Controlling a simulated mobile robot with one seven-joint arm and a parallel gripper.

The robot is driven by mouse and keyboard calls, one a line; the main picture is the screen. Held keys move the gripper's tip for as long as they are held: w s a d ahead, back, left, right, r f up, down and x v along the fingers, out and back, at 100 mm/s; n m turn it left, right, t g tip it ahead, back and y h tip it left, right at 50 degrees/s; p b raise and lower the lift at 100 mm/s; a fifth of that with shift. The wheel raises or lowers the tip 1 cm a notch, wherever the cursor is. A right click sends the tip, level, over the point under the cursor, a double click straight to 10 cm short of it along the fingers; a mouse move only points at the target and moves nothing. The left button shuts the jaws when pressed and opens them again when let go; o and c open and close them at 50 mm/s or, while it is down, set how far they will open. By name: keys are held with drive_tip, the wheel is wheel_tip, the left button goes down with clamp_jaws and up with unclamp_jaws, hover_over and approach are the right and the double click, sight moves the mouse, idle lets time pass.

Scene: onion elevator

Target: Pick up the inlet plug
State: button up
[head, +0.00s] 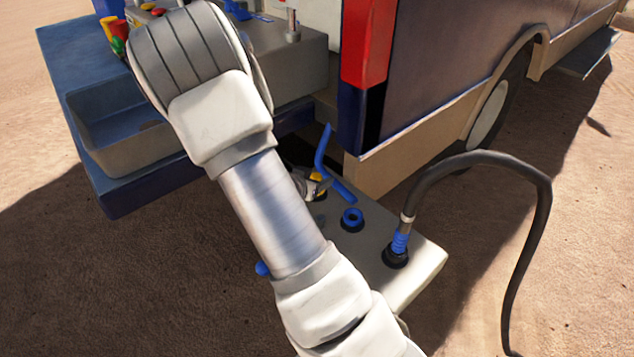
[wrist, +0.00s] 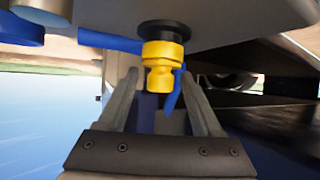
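A yellow fitting (wrist: 163,62) with a black collar, which looks like the inlet plug, is attached to a grey surface in the wrist view. My gripper (wrist: 159,78) is open, with one finger on each side of the fitting. Gaps show between the fitting and both fingers, so it is not clamped. In the head view, only a small yellow part (head: 317,177) shows beside my gripper (head: 308,184), next to a blue lever (head: 323,150). My arm hides part of this area.
A grey panel (head: 425,265) carries a blue ring fitting (head: 352,217) and a black hose (head: 470,157) with a blue connector (head: 400,242). A vehicle body (head: 460,75) stands close behind. A grey sink (head: 125,150) lies left of my arm. Open sandy ground is at the right.

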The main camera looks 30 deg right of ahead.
clamp_jaws()
drive_tip(key=shift+r, duration=0.15)
